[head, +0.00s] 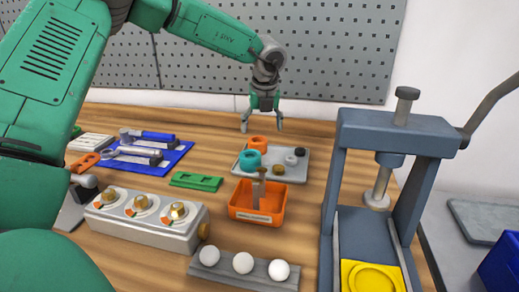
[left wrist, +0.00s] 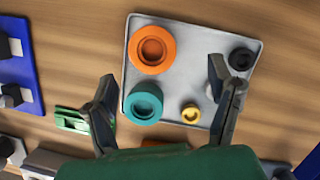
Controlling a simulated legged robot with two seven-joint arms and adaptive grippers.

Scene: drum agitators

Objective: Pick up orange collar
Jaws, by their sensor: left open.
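The orange collar (head: 258,143) sits on a grey tray (head: 292,172) on the wooden bench. In the left wrist view the orange collar (left wrist: 152,49) is a thick ring at the tray's upper left corner, with a teal collar (left wrist: 143,103) just below it. My left gripper (head: 262,122) is open and empty above the tray, with the orange collar beneath it in the head view. In the left wrist view its two fingers (left wrist: 162,85) reach up on either side, short of the orange collar. My right gripper is out of view.
The tray also holds a black ring (left wrist: 241,59) and a small yellow ring (left wrist: 190,114). An orange bin (head: 257,203) stands in front of it, a green part (head: 196,181) to its left, and a grey press (head: 338,185) to its right. A pegboard (head: 300,50) backs the bench.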

